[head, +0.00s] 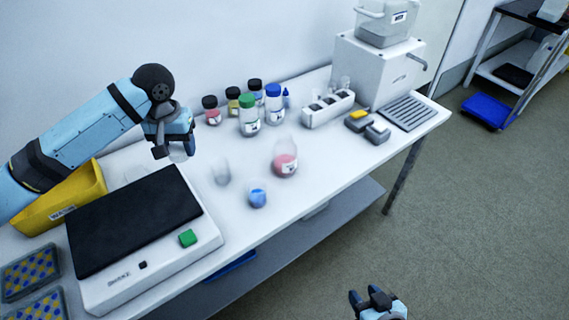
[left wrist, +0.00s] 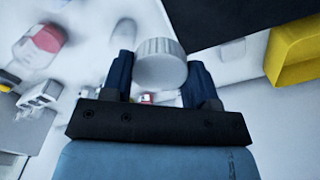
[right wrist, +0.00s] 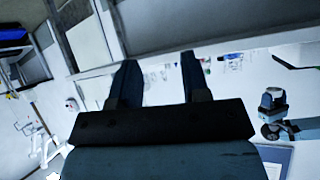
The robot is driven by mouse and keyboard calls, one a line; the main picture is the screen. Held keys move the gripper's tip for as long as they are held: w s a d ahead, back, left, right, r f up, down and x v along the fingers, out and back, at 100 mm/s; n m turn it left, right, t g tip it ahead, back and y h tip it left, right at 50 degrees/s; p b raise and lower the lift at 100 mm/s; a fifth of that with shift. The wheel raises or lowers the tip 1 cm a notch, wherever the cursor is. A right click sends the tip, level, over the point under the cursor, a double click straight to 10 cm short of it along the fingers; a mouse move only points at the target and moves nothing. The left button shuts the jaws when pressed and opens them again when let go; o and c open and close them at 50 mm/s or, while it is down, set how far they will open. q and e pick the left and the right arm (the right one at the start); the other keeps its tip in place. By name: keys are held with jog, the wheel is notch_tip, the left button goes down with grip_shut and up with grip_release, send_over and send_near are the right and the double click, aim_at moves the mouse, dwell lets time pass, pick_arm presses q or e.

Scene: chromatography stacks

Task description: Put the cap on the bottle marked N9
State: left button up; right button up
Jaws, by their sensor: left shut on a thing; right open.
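My left gripper (head: 172,152) is shut on a white ribbed cap (left wrist: 160,63), held between its fingers above the table behind the black-topped device. The cap shows only as a pale patch under the fingers in the head view. Several capped bottles stand at the back of the table: a green-capped bottle (head: 249,115), a blue-capped bottle (head: 274,104), and others with dark caps (head: 211,110). Their labels are too small to read, so I cannot tell which is N9. My right gripper (head: 372,298) is open and empty, off the table's front side.
A pink-filled flask (head: 285,160), a small blue-filled vessel (head: 257,195) and a blurred clear vessel (head: 220,172) stand mid-table. The black-topped device (head: 205,238) and a yellow bin (head: 88,190) are at left. A white machine (head: 375,75) stands at right. The table front right is clear.

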jog(key=shift+w+d, duration=0.1)
jog(key=shift+w, duration=0.1)
